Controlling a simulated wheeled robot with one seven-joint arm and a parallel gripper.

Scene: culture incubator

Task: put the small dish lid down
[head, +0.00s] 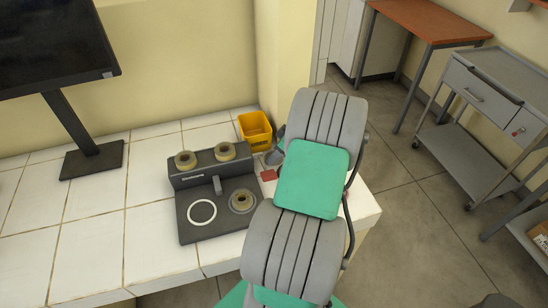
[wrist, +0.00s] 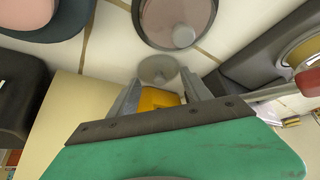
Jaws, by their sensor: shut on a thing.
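In the wrist view my gripper (wrist: 161,78) has its two grey fingers on either side of a small pale grey round lid (wrist: 157,68) with a little knob at its centre. The gripper is shut on this lid. A larger round dish (wrist: 172,14) with a pinkish face and a grey knob lies on white tiles just beyond it. In the head view my green and grey arm hides most of the gripper. A small grey piece shows beside the arm, but I cannot tell whether it is the lid.
A dark device (head: 190,234) with several tan rings stands on the white tiled bench (head: 98,241). A yellow bin (head: 255,130) is by the wall and a small red item (head: 269,175) lies near my arm. A monitor (head: 55,45) stands at left. The left bench tiles are clear.

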